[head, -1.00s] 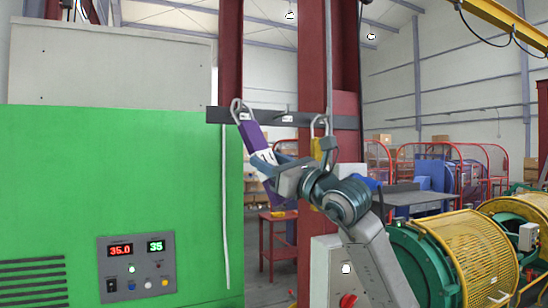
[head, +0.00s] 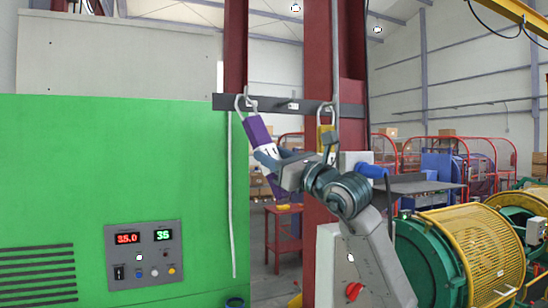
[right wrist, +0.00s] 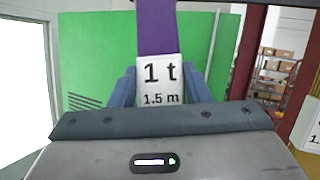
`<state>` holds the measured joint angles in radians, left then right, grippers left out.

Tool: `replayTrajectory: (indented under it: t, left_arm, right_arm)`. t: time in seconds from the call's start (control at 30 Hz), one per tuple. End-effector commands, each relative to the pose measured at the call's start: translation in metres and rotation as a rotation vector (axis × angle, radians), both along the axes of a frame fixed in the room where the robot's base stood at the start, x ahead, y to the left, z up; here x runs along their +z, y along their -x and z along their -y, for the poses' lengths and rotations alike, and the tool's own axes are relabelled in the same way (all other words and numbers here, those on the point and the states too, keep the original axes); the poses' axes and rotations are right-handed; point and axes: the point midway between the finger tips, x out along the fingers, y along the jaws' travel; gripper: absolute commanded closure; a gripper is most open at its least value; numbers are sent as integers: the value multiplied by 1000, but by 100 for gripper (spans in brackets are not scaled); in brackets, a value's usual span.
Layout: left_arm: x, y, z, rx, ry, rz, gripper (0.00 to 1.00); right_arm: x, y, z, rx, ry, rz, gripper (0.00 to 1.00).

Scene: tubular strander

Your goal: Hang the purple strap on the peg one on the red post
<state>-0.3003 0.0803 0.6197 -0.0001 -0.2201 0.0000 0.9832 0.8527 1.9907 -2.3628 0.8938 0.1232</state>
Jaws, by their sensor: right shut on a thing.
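The purple strap (head: 258,131) slants down from the dark peg rail (head: 270,104) on the red post (head: 318,60). Its metal loop (head: 240,106) overlaps the leftmost peg (head: 252,102); I cannot tell whether it is around that peg or only in front of it. My right gripper (head: 268,160) is shut on the strap at its white label, below the loop. In the right wrist view the label (right wrist: 160,82), reading "1 t 1.5 m", sits between the two blue-grey fingers, with purple webbing above. My left gripper is not in view.
A yellow strap (head: 325,130) hangs by a metal loop at the rail's right peg. The middle peg (head: 291,105) is bare. A green cabinet (head: 110,180) stands close on the left. A white cord (head: 231,200) hangs beside it. Yellow guarded machines (head: 466,255) stand at the right.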

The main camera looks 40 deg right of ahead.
Motion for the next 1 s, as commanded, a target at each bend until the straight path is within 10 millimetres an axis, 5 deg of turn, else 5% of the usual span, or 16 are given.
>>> replayTrajectory:
  t: [0.2, 0.23, 0.33, 0.73, 1.0]
  left_arm:
    - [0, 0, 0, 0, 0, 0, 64]
    - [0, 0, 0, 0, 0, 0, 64]
    - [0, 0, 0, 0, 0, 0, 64]
    - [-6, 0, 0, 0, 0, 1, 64]
    - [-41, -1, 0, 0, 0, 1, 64]
  right_arm:
    - [1, 0, 0, 0, 0, 2, 90]
    - [1, 0, 0, 0, 0, 2, 53]
    - [0, 0, 0, 0, 0, 1, 33]
    - [-4, 4, 1, 0, 1, 0, 31]
    - [-21, 39, 8, -4, 6, 2, 31]
